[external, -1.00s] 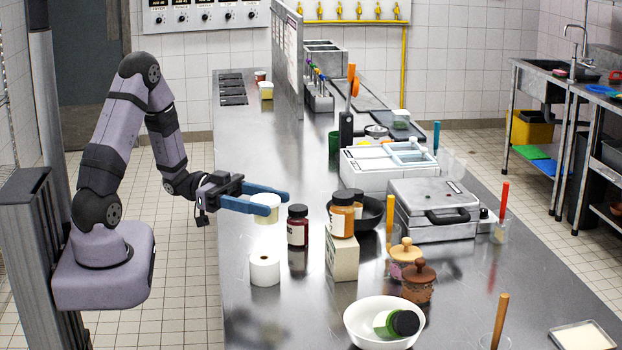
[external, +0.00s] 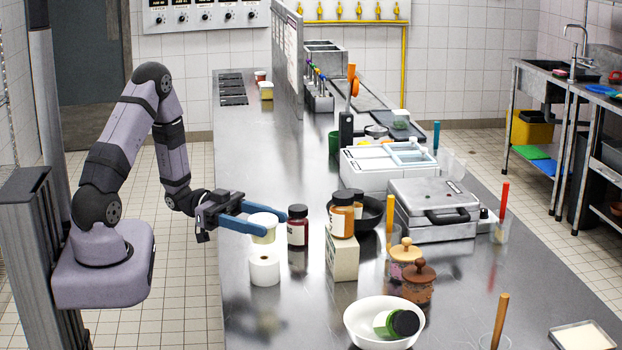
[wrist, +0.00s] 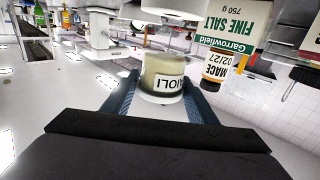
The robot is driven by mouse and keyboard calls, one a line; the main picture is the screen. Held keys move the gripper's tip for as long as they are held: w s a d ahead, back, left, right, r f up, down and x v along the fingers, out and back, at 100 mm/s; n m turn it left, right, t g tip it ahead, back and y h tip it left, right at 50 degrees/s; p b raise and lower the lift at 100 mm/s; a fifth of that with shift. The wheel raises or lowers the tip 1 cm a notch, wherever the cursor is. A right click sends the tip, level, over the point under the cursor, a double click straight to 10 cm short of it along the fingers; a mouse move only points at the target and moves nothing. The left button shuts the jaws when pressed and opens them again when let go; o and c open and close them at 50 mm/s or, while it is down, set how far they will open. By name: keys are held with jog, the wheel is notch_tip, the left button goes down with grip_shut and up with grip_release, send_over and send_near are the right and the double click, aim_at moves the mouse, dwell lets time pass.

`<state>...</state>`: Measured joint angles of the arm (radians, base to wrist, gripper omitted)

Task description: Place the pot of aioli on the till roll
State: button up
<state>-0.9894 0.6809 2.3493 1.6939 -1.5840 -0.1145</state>
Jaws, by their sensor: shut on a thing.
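The pot of aioli (external: 263,229) is a small cream tub with a pale lid. My gripper (external: 266,222) is shut on it, with a blue finger on either side. In the wrist view the pot (wrist: 163,75) sits upright between the fingers, and its label ends in "IOLI". The till roll (external: 264,269) is a white paper roll standing on end on the steel counter. In the external view the pot is just above the till roll's top, slightly towards the far side. I cannot tell whether they touch.
A dark red jar (external: 297,228) stands close to the right of my fingertips. A salt box (external: 342,256) with an amber jar (external: 342,215) on it is further right. A white bowl (external: 362,323) holds a green jar in front. The counter left of the bowl is clear.

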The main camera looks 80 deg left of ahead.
aim_at(264, 240)
jog(key=shift+f, duration=2.1)
jog(key=shift+f, duration=0.2)
jog(key=o, duration=1.1)
jog(key=shift+r, duration=0.1)
